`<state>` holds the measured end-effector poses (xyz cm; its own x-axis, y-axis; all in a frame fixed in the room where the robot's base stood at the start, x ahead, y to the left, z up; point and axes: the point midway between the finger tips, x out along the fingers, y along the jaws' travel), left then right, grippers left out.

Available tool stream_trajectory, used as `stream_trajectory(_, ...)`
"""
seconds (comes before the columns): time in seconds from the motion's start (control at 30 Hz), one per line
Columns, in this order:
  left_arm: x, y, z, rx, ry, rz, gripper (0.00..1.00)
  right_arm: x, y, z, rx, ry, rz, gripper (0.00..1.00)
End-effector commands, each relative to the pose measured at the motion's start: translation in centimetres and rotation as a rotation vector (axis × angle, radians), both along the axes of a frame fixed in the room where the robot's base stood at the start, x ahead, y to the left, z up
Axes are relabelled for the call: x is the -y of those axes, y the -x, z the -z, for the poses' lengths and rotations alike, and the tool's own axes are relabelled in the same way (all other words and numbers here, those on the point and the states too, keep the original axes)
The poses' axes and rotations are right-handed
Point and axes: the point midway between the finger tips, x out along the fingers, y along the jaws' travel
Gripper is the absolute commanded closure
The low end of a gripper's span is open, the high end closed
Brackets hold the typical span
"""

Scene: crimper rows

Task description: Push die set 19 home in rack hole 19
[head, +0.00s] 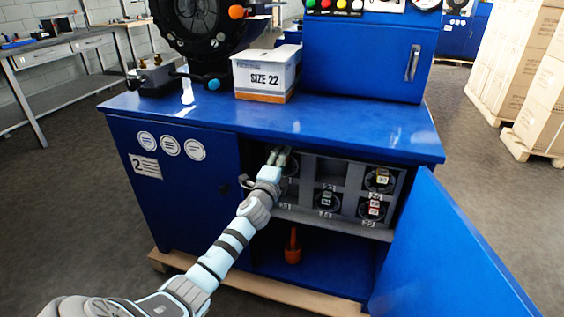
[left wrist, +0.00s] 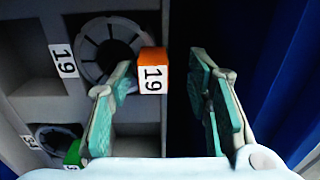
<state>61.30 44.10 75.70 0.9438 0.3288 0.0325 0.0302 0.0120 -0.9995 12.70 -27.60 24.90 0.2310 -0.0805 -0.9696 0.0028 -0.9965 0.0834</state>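Die set 19 (left wrist: 107,42) shows in the left wrist view as a grey segmented ring with a dark centre, in the rack hole beside a white "19" label (left wrist: 64,62). An orange block with a "19" tag (left wrist: 153,74) is at its lower right; how far the set sticks out is not clear. My left gripper (left wrist: 168,72) is open, its fingers apart and nothing held. Its left finger overlaps the ring's lower edge and is close to the orange block. In the head view, my left gripper (head: 279,156) is at the rack's upper left. My right gripper is not in view.
The grey rack (head: 325,217) holds other tagged die sets inside the blue cabinet, below the overhanging top (head: 330,135). The open door (head: 445,255) stands at right. An orange object (head: 293,246) is on the cabinet floor. A "SIZE 22" box (head: 265,76) stands on top.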

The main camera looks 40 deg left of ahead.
Motion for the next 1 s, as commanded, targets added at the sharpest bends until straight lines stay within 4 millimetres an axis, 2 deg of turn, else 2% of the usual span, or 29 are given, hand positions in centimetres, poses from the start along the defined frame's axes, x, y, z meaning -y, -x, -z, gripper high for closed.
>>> stream_trajectory(0.17,0.0,0.2,0.5,-0.009,0.004,-0.004,0.55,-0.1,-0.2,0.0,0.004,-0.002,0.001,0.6)
stream_trajectory(0.27,0.3,1.2,0.5,-0.008,0.002,-0.003,0.55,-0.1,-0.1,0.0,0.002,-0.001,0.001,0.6)
stream_trajectory(0.6,3.3,9.5,0.5,-0.005,0.0,0.001,0.55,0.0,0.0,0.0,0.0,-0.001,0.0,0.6)
stream_trajectory(0.7,3.8,10.9,0.5,-0.003,0.0,0.0,0.55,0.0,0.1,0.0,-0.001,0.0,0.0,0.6)
stream_trajectory(1.0,4.0,11.4,0.4,-0.001,0.0,0.0,0.55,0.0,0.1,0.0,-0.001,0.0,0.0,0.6)
